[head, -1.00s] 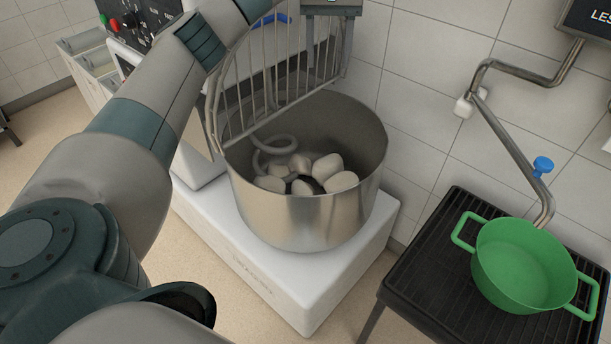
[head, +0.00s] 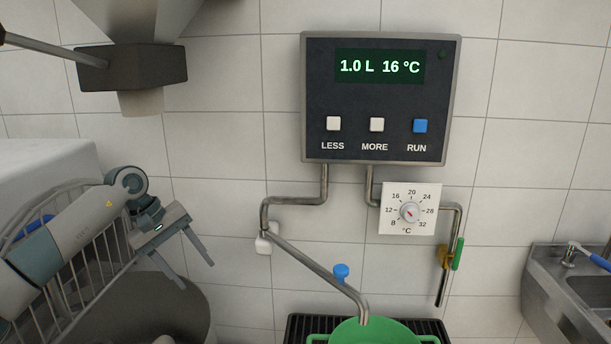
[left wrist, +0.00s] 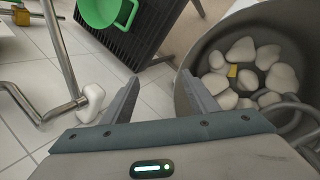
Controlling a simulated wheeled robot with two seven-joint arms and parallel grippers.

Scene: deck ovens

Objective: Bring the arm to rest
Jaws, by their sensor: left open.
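My left gripper (head: 197,276) is open and empty. In the head view it hangs in front of the tiled wall, beside the wire guard (head: 60,225) and over the edge of the mixer bowl (head: 150,312). In the left wrist view its two fingers (left wrist: 158,80) stand apart with nothing between them. The mixer bowl (left wrist: 292,25) shows there at the right, holding several pale lumps (left wrist: 240,50) and a small yellow piece (left wrist: 232,71). My right gripper is not in view.
A panel (head: 380,98) reading 1.0 L 16 °C hangs above a temperature dial (head: 410,208). A metal spout pipe (head: 315,265) reaches over a green pot (head: 375,332) on a black rack (head: 297,328). A sink (head: 560,285) stands at the right.

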